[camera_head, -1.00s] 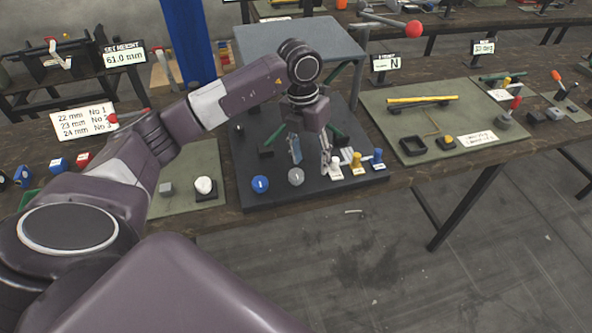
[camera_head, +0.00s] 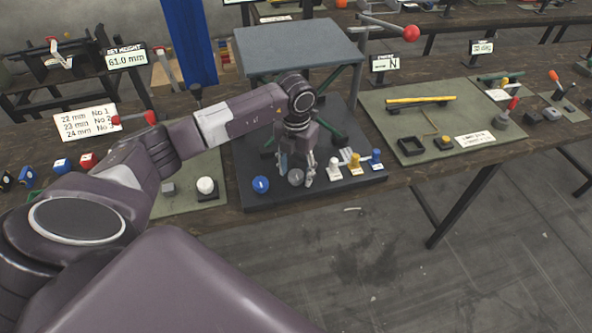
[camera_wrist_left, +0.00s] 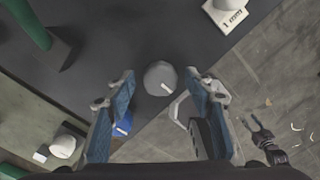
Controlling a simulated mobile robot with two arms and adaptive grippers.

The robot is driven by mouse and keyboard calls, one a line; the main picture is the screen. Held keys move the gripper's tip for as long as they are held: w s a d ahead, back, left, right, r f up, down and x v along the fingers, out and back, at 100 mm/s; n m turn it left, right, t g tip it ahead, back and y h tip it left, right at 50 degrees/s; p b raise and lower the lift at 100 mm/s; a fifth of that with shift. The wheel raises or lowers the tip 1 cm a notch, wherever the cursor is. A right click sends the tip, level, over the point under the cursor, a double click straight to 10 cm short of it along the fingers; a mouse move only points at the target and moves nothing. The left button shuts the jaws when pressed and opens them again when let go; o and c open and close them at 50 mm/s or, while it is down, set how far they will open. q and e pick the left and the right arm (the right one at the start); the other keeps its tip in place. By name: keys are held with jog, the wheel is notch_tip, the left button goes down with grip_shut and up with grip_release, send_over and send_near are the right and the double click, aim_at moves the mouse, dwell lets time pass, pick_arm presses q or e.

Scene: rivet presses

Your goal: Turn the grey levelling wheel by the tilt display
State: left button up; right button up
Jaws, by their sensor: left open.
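The grey levelling wheel (camera_head: 296,177) sits on the dark base plate (camera_head: 262,205), near its front edge, right of a blue knob (camera_head: 260,184). My left gripper (camera_head: 297,178) is open above the wheel, pointing down, with its fingers on either side of it in the head view. In the left wrist view the wheel (camera_wrist_left: 160,78) shows as a round grey knob with a light mark, ahead of and between the fingertips (camera_wrist_left: 158,88). I cannot tell whether a finger touches it.
White, yellow and blue knobs (camera_head: 355,163) stand close to the right of the wheel. A raised grey plate (camera_head: 298,45) on green legs stands behind my gripper. A white knob (camera_head: 206,185) is to the left.

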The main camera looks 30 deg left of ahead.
pick_arm(q)
jog(key=shift+c, duration=0.6)
jog(key=c, duration=1)
jog(key=shift+c, duration=0.2)
jog(key=m+b, duration=0.3)
jog(key=shift+f, duration=0.15)
jog(key=m+b, duration=0.3)
jog(key=shift+m, duration=0.3)
jog(key=m+b, duration=0.3)
jog(key=m, duration=0.1)
jog(key=shift+m, duration=0.3)
jog(key=shift+r+m+b, duration=0.2)
jog(key=shift+m+b, duration=1)
jog(key=shift+m, duration=0.6)
